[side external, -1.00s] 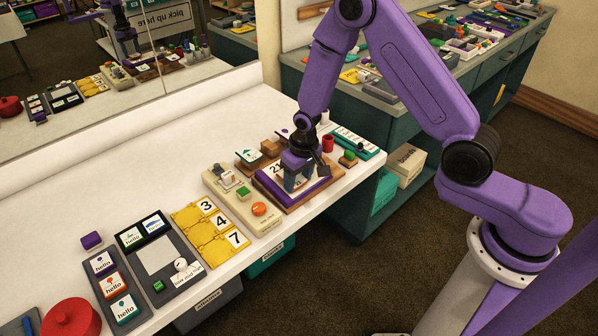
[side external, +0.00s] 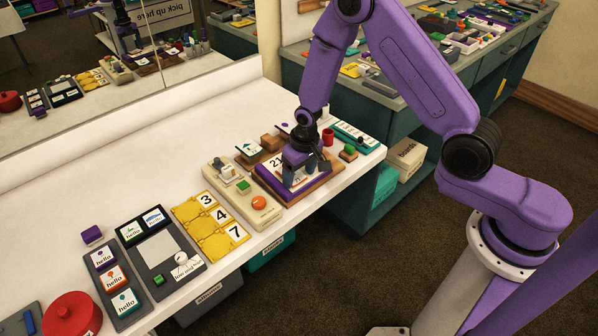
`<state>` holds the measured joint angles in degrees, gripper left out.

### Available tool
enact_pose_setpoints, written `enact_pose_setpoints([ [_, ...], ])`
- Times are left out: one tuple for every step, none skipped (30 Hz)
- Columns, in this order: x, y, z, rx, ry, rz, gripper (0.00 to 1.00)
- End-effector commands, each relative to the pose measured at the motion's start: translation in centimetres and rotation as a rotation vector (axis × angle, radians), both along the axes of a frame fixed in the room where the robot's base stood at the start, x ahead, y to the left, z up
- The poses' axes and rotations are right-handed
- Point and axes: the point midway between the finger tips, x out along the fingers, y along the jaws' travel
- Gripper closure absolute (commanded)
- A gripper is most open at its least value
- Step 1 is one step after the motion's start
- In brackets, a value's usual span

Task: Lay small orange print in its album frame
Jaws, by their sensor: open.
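My gripper (side external: 301,179) is open, pointing down over a purple-edged board (side external: 268,181) on the right part of the white table. The board bears a white card marked 21 (side external: 276,162) and a white sheet with faint reddish marks, partly hidden by the fingers. I cannot tell whether the fingers touch it. A white card with an orange picture (side external: 113,277) lies in a dark grey strip at the left, between two other "hello" cards. I cannot tell for sure which piece is the small orange print or which holder is its album frame.
A dark board with a pale panel (side external: 160,253), a yellow number board (side external: 208,240) and a cream board with an orange disc (side external: 259,203) line the front edge. A red round lid (side external: 70,314) is at lower left. The table's back left is bare.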

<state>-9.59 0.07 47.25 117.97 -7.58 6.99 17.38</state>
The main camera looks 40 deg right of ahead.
Motion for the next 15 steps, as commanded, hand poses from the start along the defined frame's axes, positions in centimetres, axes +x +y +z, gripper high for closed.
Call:
enact_pose_setpoints([
  [0.0, 0.8, 0.0, 0.002, -0.005, 0.013, 0.14],
  [0.0, 0.8, 0.0, 0.003, -0.005, 0.015, 0.14],
  [0.0, 0.9, 0.1, 0.003, -0.006, 0.015, 0.14],
  [0.0, 0.9, 0.3, 0.003, -0.006, 0.015, 0.14],
  [0.0, 0.9, 0.5, 0.003, -0.007, 0.016, 0.14],
  [0.0, 0.9, 0.8, 0.003, -0.007, 0.016, 0.14],
  [0.0, 0.9, 1.1, 0.003, -0.008, 0.016, 0.14],
  [-0.1, 0.9, 1.4, 0.003, -0.008, 0.015, 0.14],
  [-0.1, 0.8, 1.9, 0.003, -0.009, 0.013, 0.14],
  [-0.2, 0.7, 2.3, 0.003, -0.009, 0.013, 0.14],
  [-0.3, 0.7, 2.8, 0.002, -0.008, 0.012, 0.14],
  [-0.4, 0.6, 3.4, 0.002, -0.008, 0.011, 0.14],
  [-0.4, 0.5, 3.9, 0.003, -0.009, 0.01, 0.14],
  [-0.4, 0.5, 4.3, 0.003, -0.008, 0.008, 0.14],
  [-0.5, 0.4, 5.0, 0.003, -0.009, 0.007, 0.14],
])
